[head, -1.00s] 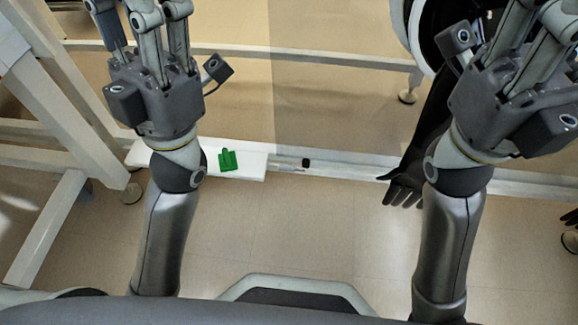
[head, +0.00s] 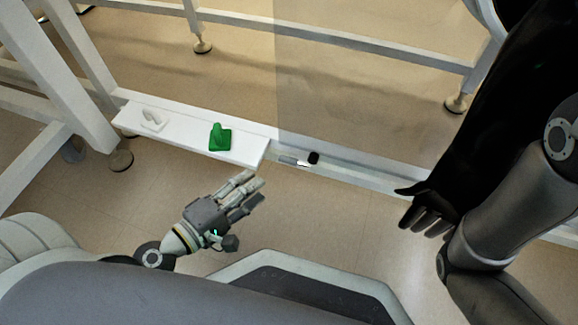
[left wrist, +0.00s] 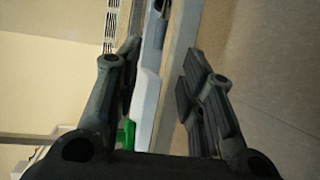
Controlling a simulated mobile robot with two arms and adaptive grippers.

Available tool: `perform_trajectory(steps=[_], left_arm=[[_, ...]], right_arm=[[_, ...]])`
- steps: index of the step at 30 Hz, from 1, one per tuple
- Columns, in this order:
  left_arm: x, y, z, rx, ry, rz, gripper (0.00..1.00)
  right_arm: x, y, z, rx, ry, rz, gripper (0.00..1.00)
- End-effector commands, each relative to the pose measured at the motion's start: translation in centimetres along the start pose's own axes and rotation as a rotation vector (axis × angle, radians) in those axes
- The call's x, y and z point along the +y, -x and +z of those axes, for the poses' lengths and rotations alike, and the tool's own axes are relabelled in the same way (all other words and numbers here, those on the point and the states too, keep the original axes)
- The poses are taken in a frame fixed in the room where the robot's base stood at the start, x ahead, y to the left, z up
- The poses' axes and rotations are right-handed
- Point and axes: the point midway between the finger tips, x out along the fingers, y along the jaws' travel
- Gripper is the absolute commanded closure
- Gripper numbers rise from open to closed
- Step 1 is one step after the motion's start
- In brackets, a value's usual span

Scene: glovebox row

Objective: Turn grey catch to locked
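A light grey catch (head: 153,119) sits on the left part of a white ledge (head: 178,133) in the head view. A green catch (head: 220,138) stands on the same ledge, to its right. My left gripper (head: 252,189) is in front of the ledge's right end, below both catches in the picture and apart from them. Its fingers also show in the left wrist view (left wrist: 160,62), spread apart with nothing between them. The green catch shows partly behind the left finger there (left wrist: 127,133). The grey catch's exact setting is too small to tell. My right gripper is out of frame.
A black glove (head: 428,210) hangs at the right, beside my right arm. A rail with a small black-ended piece (head: 313,158) runs right from the ledge. White frame legs (head: 70,80) stand at the left. The floor in front of the ledge is clear.

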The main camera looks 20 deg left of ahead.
Motion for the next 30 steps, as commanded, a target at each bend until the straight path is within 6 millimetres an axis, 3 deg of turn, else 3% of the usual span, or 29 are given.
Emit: perform_trajectory(steps=[7,15,24,30], left_arm=[[0.4,-1.5,-0.1,0.0,0.008,-0.002,0.64],[0.5,-5.4,0.0,-0.001,0.006,0.0,0.64],[0.1,-9.5,0.0,0.001,0.005,0.0,0.64],[0.0,-10.6,0.0,-0.001,0.004,-0.002,0.64]], right_arm=[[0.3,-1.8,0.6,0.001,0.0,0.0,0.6],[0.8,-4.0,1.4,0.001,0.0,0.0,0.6],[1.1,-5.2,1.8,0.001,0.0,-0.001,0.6],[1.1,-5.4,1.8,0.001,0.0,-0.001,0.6]])
